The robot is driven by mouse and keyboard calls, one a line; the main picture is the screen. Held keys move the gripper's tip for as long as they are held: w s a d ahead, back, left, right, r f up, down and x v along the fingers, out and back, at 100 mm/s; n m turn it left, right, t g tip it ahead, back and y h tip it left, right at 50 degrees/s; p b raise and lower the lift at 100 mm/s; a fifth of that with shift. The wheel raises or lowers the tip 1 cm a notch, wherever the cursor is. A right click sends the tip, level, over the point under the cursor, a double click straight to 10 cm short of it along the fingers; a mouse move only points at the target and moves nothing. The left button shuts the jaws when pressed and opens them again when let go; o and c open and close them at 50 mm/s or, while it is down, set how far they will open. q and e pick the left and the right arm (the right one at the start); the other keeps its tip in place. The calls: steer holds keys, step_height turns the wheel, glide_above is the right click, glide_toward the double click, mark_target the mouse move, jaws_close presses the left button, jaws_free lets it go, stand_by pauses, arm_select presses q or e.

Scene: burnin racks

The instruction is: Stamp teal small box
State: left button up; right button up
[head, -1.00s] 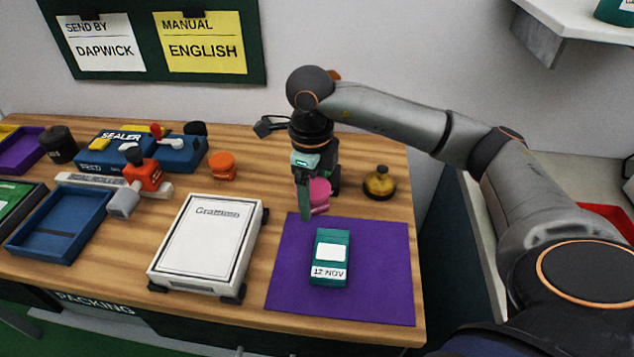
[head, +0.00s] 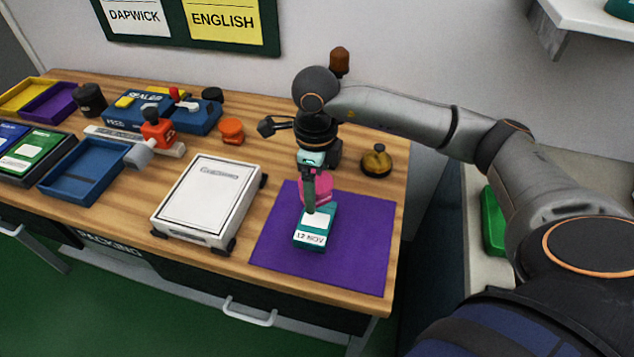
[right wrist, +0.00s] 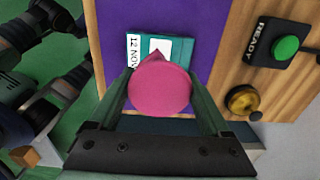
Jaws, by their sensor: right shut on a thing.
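The teal small box (head: 326,217) lies on the purple mat (head: 355,250), with a white label reading 12 NOV on its near end. It also shows in the right wrist view (right wrist: 182,48), partly behind a pink stamp (right wrist: 160,92). My right gripper (right wrist: 160,85) is shut on the pink stamp. In the head view the stamp (head: 320,187) and right gripper (head: 311,192) are over the far end of the box. I cannot tell whether the stamp touches it. My left gripper is not in view.
A white scale (head: 205,200) stands left of the mat. A brass bell-like object (head: 376,160) is at the back right. A red stamp-like tool (head: 157,130), an orange round object (head: 231,130) and a blue tray (head: 85,172) are farther left. The mat's front is clear.

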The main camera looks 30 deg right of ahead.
steer(key=b, duration=0.3)
glide_above(316, 219)
step_height(316, 219, down, 4)
steer(key=shift+f, duration=0.75)
steer(key=shift+f+b, duration=0.65)
steer(key=shift+b, duration=0.1)
stand_by(1.4)
steer(key=shift+r+p, duration=2.4)
steer(key=shift+r, duration=1.25)
steer(key=shift+f, duration=0.1)
